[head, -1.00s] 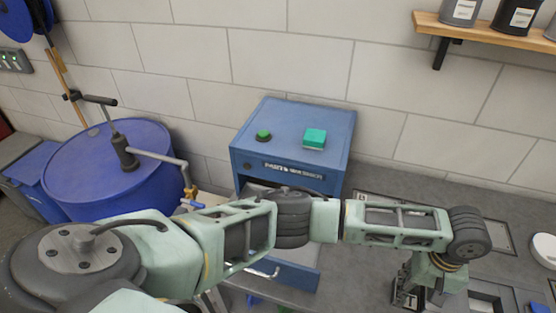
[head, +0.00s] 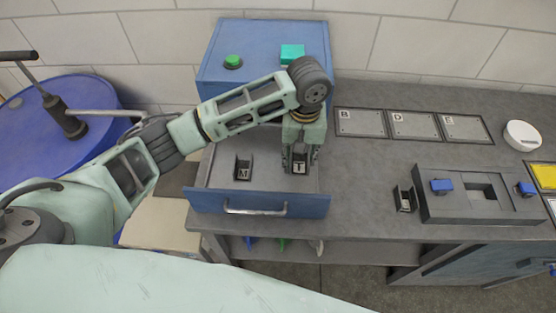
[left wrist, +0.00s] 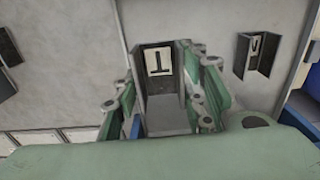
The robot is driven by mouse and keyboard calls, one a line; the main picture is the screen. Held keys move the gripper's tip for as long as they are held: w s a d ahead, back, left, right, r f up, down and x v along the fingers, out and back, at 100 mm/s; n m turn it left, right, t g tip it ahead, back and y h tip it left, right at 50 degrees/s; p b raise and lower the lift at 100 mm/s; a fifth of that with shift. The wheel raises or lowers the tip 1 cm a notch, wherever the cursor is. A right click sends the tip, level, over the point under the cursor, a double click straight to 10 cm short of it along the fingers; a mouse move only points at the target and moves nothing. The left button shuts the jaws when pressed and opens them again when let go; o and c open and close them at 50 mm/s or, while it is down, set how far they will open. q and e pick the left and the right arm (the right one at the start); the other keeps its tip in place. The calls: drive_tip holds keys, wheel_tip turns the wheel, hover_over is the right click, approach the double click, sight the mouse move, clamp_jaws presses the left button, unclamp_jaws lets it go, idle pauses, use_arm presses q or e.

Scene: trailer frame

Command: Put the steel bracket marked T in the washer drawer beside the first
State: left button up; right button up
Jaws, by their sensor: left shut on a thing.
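The steel bracket marked T (head: 299,168) is upright between the fingers of my left gripper (head: 300,160), which is shut on it. It is inside the right part of the open washer drawer (head: 270,188); I cannot tell whether it touches the drawer floor. In the left wrist view the bracket (left wrist: 165,88) shows its T plate between the green fingers (left wrist: 163,100). The first bracket, marked M (head: 243,168), stands in the drawer to the left with a clear gap; it also shows in the left wrist view (left wrist: 262,54). My right gripper is out of view.
Another bracket (head: 404,198) stands on the bench beside a grey fixture (head: 440,207) with blue parts. Lettered plates (head: 412,125) lie at the back. A blue drum (head: 50,130) is at left.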

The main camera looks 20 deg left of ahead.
use_arm(q)
drive_tip(key=a, duration=0.1)
drive_tip(key=a+f, duration=0.1)
drive_tip(key=a, duration=0.1)
drive_tip(key=a+f+p, duration=0.1)
drive_tip(key=shift+a+f, duration=0.2)
drive_tip(key=shift+a, duration=0.05)
drive_tip(key=shift+a+f, duration=0.15)
drive_tip(key=shift+f, duration=0.35)
wheel_tip(320, 180, down, 2)
drive_tip(key=shift+f+p, duration=0.2)
drive_tip(key=shift+p, duration=0.4)
drive_tip(key=shift+f, duration=0.5)
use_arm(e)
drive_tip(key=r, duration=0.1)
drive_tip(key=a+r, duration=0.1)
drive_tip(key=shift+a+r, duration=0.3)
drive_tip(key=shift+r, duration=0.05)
use_arm(q)
drive_tip(key=o, duration=1.4)
drive_tip(key=shift+f, duration=0.1)
drive_tip(key=shift+o, duration=0.2)
